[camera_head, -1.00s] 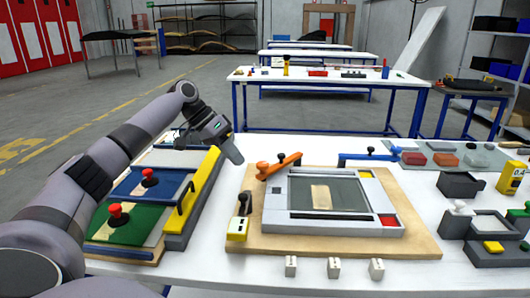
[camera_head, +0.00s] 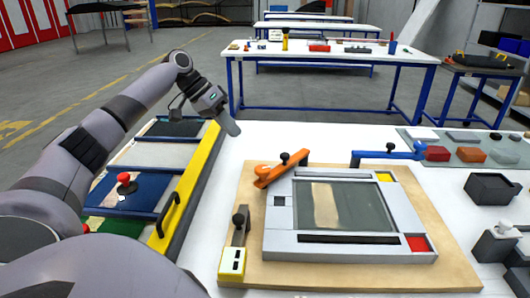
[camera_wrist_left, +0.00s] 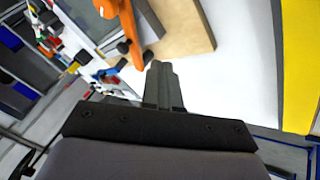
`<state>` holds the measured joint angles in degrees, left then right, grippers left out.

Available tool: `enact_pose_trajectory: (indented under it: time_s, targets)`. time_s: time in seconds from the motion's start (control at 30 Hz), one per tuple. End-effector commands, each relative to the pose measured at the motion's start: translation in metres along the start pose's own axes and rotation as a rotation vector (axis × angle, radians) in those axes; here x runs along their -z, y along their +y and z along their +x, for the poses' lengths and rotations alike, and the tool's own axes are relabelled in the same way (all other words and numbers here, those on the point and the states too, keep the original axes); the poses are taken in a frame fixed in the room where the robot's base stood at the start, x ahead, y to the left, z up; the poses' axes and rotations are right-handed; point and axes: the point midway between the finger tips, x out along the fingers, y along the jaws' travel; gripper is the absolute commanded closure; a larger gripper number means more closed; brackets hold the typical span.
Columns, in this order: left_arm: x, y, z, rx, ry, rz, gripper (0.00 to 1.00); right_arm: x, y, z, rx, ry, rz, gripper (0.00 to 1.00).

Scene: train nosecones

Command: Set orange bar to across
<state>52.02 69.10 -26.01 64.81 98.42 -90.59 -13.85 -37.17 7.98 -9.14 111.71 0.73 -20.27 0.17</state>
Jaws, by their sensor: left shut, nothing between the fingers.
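The orange bar (camera_head: 281,170) lies at the back left corner of the grey frame (camera_head: 345,220) on the wooden board. It is tilted diagonally, its round end at the lower left and a black knob near its upper right end. In the left wrist view the orange bar (camera_wrist_left: 131,30) shows at the top, beyond the fingertips. My left gripper (camera_head: 234,130) is shut and empty, above the white table, to the left of and behind the bar and apart from it. In the left wrist view its fingers (camera_wrist_left: 160,80) are together. My right gripper is not in view.
A blue bar (camera_head: 388,155) with a black knob lies at the frame's back right. A yellow-edged rack (camera_head: 190,185) with coloured panels stands left. Grey blocks (camera_head: 492,188) stand right. White table is clear behind the board.

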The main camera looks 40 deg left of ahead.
Motion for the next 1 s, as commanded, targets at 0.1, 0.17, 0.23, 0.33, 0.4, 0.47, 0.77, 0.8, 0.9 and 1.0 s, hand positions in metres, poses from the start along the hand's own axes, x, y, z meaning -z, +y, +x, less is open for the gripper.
enact_pose_trajectory:
  time_s: [0.1,0.17,0.23,0.33,0.4,0.47,0.77,0.8,0.9,1.0]
  targets:
    - [0.0,0.0,0.002,0.0,-0.001,0.0,1.0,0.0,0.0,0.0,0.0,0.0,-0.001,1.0]
    - [0.0,0.0,0.007,0.0,-0.002,0.0,1.0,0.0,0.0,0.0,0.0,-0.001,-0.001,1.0]
    - [0.0,0.0,0.015,-0.001,-0.002,0.0,1.0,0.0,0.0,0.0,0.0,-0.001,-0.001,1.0]
    - [-0.001,0.001,0.033,-0.002,-0.004,0.0,1.0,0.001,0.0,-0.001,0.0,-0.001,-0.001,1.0]
    - [-0.001,0.001,0.047,-0.002,-0.005,0.0,1.0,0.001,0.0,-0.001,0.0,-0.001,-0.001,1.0]
    - [0.0,0.001,0.06,-0.003,-0.004,0.0,1.0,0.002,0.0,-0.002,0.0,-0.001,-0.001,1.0]
    - [0.0,0.014,0.106,0.001,-0.001,0.004,1.0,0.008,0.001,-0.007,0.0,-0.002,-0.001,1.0]
    - [0.0,0.018,0.108,0.001,-0.001,0.004,1.0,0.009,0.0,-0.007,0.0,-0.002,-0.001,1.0]
    - [0.0,0.027,0.113,0.001,0.0,0.003,1.0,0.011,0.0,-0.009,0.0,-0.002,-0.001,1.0]
    - [0.0,0.033,0.117,0.001,-0.001,0.001,1.0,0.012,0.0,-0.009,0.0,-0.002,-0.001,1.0]
